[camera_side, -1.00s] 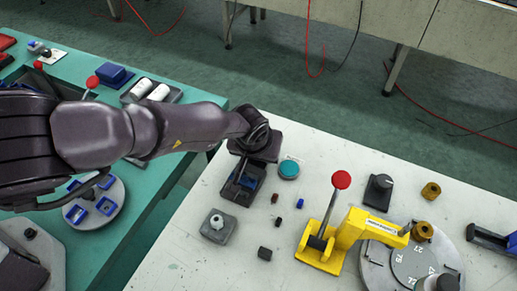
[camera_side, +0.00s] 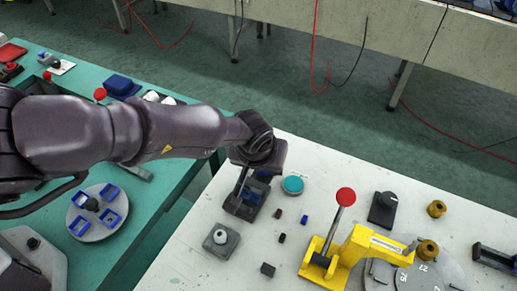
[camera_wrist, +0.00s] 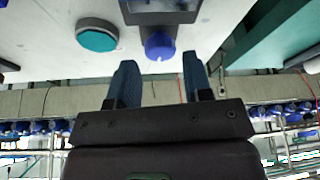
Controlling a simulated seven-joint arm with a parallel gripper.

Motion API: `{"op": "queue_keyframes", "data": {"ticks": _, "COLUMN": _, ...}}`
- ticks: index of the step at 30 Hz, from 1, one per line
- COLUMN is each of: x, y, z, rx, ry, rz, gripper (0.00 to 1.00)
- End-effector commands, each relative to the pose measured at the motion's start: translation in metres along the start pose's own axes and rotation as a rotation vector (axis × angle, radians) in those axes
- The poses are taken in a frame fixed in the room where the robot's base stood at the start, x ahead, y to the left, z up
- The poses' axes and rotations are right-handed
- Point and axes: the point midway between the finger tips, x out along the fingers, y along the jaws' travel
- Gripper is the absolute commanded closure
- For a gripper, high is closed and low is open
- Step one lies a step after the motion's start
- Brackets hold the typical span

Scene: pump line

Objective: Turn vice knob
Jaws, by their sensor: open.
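The vice is a dark block near the white table's left back edge; it shows in the side view (camera_side: 243,205) and at the top of the wrist view (camera_wrist: 160,14). Its blue knob (camera_wrist: 160,45) faces my gripper in the wrist view. My gripper (camera_wrist: 157,64) is open, with one blue-grey finger on each side of the knob's line. The fingertips appear just short of the knob, with nothing between them. In the side view my gripper's body is above the vice's back end and hides the knob; contact cannot be told there.
A teal round button (camera_side: 293,185) stands right of the vice and shows in the wrist view (camera_wrist: 97,36). A grey block with a pale knob (camera_side: 221,240) is in front. Small dark and blue pieces lie nearby. A yellow lever press (camera_side: 345,255) with a red ball stands further right.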

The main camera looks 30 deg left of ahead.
Motion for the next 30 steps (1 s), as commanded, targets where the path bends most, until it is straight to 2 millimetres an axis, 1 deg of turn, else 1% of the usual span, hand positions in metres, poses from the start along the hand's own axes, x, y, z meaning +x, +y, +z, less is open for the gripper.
{"op": "queue_keyframes", "data": {"ticks": 1, "x": -0.014, "y": 0.002, "z": 0.000, "rx": -0.002, "ry": 0.000, "rz": 0.006, "gripper": 0.54}}
{"op": "queue_keyframes", "data": {"ticks": 3, "x": -0.029, "y": 0.001, "z": 0.000, "rx": -0.004, "ry": -0.002, "rz": 0.006, "gripper": 0.54}}
{"op": "queue_keyframes", "data": {"ticks": 9, "x": -0.066, "y": 0.001, "z": 0.000, "rx": -0.003, "ry": -0.003, "rz": 0.004, "gripper": 0.54}}
{"op": "queue_keyframes", "data": {"ticks": 13, "x": -0.083, "y": 0.001, "z": 0.000, "rx": -0.003, "ry": -0.002, "rz": 0.003, "gripper": 0.54}}
{"op": "queue_keyframes", "data": {"ticks": 18, "x": -0.093, "y": 0.000, "z": 0.000, "rx": -0.002, "ry": -0.002, "rz": -0.001, "gripper": 0.54}}
{"op": "queue_keyframes", "data": {"ticks": 26, "x": -0.095, "y": 0.000, "z": 0.000, "rx": -0.001, "ry": -0.001, "rz": -0.001, "gripper": 0.54}}
{"op": "queue_keyframes", "data": {"ticks": 28, "x": -0.094, "y": -0.001, "z": -0.001, "rx": -0.004, "ry": -0.001, "rz": -0.002, "gripper": 0.40}}
{"op": "queue_keyframes", "data": {"ticks": 30, "x": -0.091, "y": -0.008, "z": -0.008, "rx": -0.023, "ry": -0.001, "rz": -0.009, "gripper": 0.40}}
